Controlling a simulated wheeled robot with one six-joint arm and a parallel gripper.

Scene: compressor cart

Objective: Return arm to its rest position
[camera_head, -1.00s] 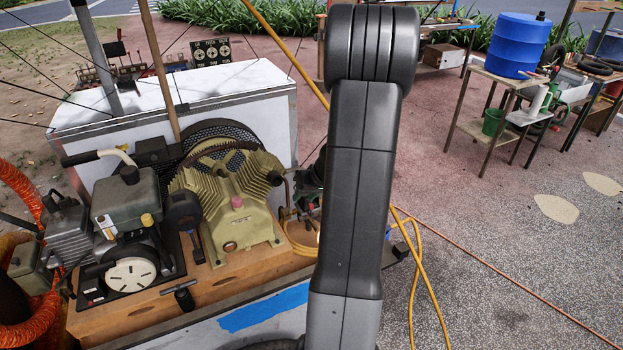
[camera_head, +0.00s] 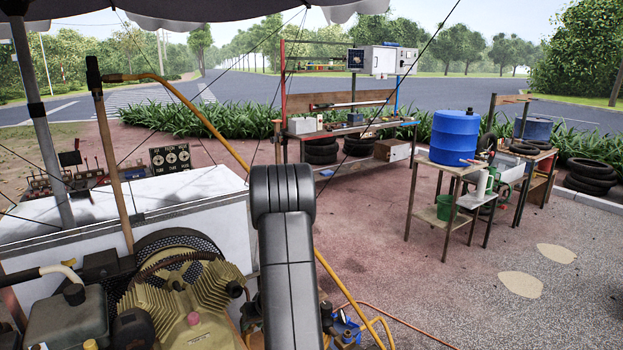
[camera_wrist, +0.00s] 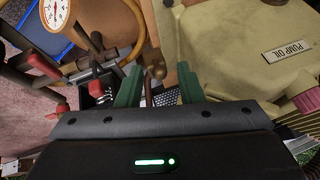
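My arm (camera_head: 287,265) rises from the bottom edge of the head view, right of the yellow-green compressor pump (camera_head: 175,310). Its far end is hidden in that view. In the wrist view, my gripper (camera_wrist: 160,90) has two green fingers spread apart with a gap between them. No held object shows in the gap. Behind it are a thin brown rod and a dark perforated surface. The pump's pale body with its "PUMP OIL" label (camera_wrist: 287,50) is close on the right of the wrist view.
A round gauge (camera_wrist: 55,12) and red-handled fittings (camera_wrist: 95,70) are left of the fingers in the wrist view. In the head view, a wooden pole (camera_head: 110,160) stands left of the arm. A blue drum (camera_head: 454,135) sits on a table at right. Open pavement lies between.

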